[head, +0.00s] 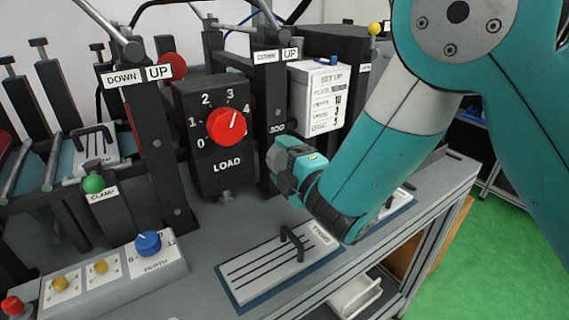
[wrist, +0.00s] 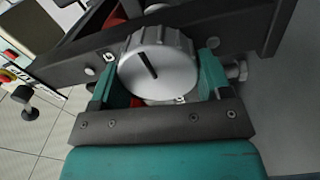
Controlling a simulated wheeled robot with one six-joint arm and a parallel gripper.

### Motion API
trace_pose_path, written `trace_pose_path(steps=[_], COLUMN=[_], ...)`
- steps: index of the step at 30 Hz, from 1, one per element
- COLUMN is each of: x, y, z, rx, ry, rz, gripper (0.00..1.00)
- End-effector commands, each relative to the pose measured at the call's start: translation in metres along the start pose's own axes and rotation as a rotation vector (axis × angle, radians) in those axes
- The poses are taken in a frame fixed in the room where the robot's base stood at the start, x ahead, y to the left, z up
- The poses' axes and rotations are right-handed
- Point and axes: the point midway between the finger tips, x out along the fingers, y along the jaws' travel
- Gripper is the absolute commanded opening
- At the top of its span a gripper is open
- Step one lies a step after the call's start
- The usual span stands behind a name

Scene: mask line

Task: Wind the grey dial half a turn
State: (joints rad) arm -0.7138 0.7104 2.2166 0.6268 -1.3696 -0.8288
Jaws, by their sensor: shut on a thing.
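The grey dial (wrist: 172,60) has a ribbed rim and a black pointer line on its face. In the wrist view the line points to the upper left. My gripper (wrist: 158,72) is shut on the dial, one teal finger at its left side and the other at its right.
A red LOAD dial (head: 226,126) on a black box stands left of my gripper. A white SET UP card box (head: 318,97) stands behind my forearm. A slotted plate with a black handle (head: 290,243) lies below. A blue DEPTH knob (head: 148,243) is at the front left.

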Motion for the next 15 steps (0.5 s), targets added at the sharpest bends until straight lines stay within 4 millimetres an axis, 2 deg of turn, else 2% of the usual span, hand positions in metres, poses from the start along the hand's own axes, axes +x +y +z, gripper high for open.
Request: trace_pose_path(steps=[6, 15], x=[-0.0004, -0.0004], y=[0.0000, 0.0001], z=[0.0020, 0.0019], rx=[0.115, 0.190], ry=[-0.010, -0.015], rz=[0.001, -0.001], gripper=[0.48, 0.48])
